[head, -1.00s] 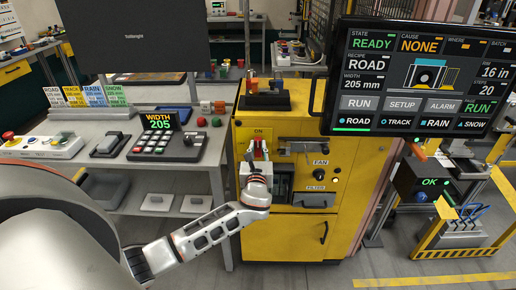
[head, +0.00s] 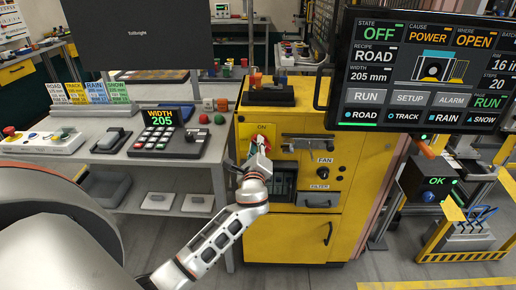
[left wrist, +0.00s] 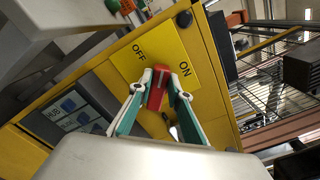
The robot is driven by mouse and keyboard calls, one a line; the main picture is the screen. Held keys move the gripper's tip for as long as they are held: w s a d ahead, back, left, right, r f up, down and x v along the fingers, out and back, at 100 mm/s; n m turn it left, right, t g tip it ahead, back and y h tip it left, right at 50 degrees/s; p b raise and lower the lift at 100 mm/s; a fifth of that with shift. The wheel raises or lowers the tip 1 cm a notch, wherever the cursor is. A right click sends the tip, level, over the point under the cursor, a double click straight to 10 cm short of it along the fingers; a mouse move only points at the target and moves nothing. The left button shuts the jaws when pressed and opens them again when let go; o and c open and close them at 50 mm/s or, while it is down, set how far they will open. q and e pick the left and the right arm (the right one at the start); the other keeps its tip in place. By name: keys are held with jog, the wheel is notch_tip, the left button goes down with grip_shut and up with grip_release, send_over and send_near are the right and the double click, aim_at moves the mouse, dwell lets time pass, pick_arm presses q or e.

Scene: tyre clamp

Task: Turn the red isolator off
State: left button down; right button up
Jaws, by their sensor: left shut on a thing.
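The red isolator handle (left wrist: 158,86) sits on a yellow plate (left wrist: 158,50) marked OFF and ON on the yellow cabinet (head: 290,238). My left gripper (left wrist: 157,95) has a finger on each side of the handle and is shut on it. In the head view my left gripper (head: 256,150) is at the cabinet's upper left front, just below the ON mark, and hides most of the isolator; a little red (head: 265,143) shows beside it. The screen (head: 425,75) reads OFF, POWER and OPEN. My right gripper is not in view.
A horizontal lever (head: 310,143) and the FAN knob (head: 321,171) are just right of the gripper. A grey bench (head: 100,163) with a keypad (head: 165,143) stands to the left. The screen overhangs at the right. Floor is free in front of the cabinet.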

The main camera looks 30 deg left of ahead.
pick_arm(q)
jog(key=n+b, duration=0.1)
jog(key=n, duration=0.1)
jog(key=f+n+b, duration=0.1)
jog(key=n, duration=0.2)
jog(key=n+b, duration=0.1)
jog(key=n, duration=0.2)
jog(key=shift+s+a+f, duration=0.15)
jog(key=shift+a+f, duration=0.05)
jog(key=shift+f, duration=0.05)
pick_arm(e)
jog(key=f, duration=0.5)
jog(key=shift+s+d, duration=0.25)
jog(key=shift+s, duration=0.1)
pick_arm(q)
jog(key=shift+n+b, duration=0.3)
jog(key=c, duration=1.9)
grip_release()
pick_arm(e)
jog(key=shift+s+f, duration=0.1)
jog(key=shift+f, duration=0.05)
pick_arm(q)
jog(key=shift+s, duration=0.1)
jog(key=v, duration=1.2)
